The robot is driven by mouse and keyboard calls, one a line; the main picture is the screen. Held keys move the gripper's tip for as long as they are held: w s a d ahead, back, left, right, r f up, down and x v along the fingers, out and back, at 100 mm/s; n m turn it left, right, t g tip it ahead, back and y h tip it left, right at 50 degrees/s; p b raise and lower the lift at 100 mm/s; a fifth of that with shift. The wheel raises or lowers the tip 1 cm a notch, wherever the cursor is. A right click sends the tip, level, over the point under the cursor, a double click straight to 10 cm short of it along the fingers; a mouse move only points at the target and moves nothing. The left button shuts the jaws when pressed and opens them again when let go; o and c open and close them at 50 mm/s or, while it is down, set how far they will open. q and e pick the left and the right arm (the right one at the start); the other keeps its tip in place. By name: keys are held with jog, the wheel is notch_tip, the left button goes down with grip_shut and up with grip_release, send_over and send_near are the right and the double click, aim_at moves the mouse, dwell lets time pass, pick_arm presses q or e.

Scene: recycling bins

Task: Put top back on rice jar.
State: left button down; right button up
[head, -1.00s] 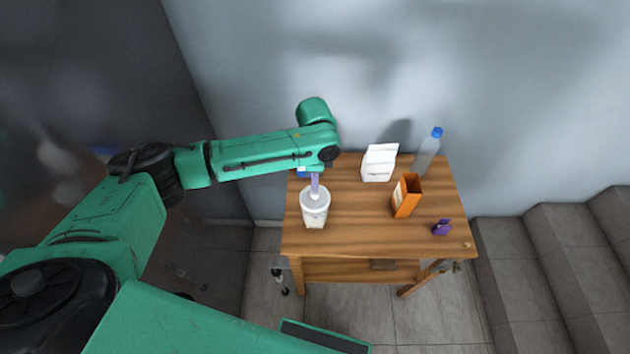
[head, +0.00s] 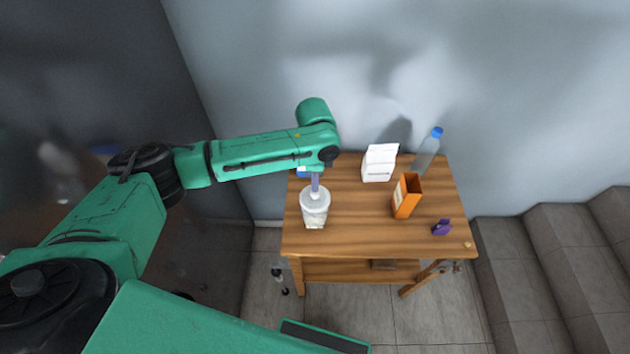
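The rice jar (head: 314,212) is a pale, translucent container standing upright near the left edge of the wooden table. A whitish disc that looks like its top covers the mouth; I cannot tell whether it is seated. My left gripper (head: 315,186) points down at the jar's top, with a thin purple-grey part touching or just above it. The fingers are too small to tell open from shut. My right gripper is not in view.
On the wooden table (head: 350,235) stand a white bag (head: 379,163), an open orange box (head: 407,196), a clear bottle with a blue cap (head: 427,150) and a small purple item (head: 441,228). A blue object (head: 303,172) is partly hidden behind my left arm. Stairs (head: 545,260) rise at the right.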

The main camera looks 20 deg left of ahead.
pick_arm(q)
jog(key=shift+f+b, duration=0.35)
jog(key=shift+f, duration=0.45)
dwell(0.5)
dwell(0.4)
notch_tip(320, 180, up, 6)
jog(key=p, duration=0.7)
jog(key=shift+r+p, duration=0.1)
jog(key=shift+p, duration=0.2)
